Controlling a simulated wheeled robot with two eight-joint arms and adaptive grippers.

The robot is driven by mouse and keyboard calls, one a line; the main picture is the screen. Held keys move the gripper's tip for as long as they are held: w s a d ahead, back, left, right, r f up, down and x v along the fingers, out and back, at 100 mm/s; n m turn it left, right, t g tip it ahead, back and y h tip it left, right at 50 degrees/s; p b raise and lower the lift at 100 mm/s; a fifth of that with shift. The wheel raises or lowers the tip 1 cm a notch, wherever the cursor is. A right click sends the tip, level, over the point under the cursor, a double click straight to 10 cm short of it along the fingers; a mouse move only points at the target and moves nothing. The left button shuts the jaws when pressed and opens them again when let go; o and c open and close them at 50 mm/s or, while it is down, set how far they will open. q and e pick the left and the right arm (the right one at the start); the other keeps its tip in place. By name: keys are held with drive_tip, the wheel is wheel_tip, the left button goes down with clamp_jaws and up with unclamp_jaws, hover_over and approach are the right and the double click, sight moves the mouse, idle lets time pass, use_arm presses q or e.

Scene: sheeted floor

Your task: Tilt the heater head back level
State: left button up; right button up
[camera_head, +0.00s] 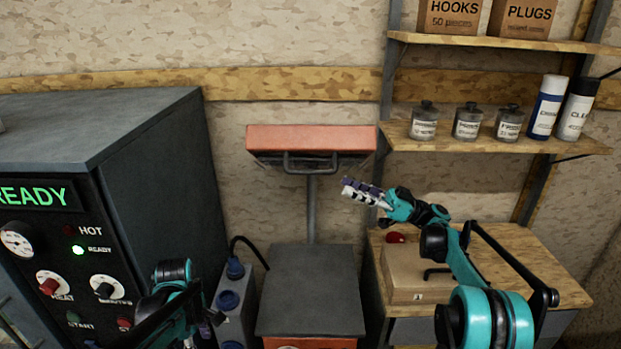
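The heater head (270,139) is a wide orange-red box on top of a grey post (312,212), in front of the wall. A dark handle (289,164) loops from its lower front, and a dark grille strip shows along its underside. I cannot tell its exact tilt from this view. My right gripper (362,192) points left, to the right of the post and below the head's right end, apart from the handle in the picture. Its finger gap is unclear. My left gripper (206,328) is low at the left, mostly hidden behind its own arm.
A grey machine (165,160) with a lit READY panel fills the left. A dark-topped orange box (312,290) stands below the post. At right, a wooden bench (520,272) carries a cardboard box (402,275), under shelves (465,142) with jars and bottles.

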sight(310, 172)
drive_tip(key=x, duration=1.1)
drive_tip(key=shift+a+r, duration=0.1)
drive_tip(key=shift+a, duration=0.3)
clamp_jaws()
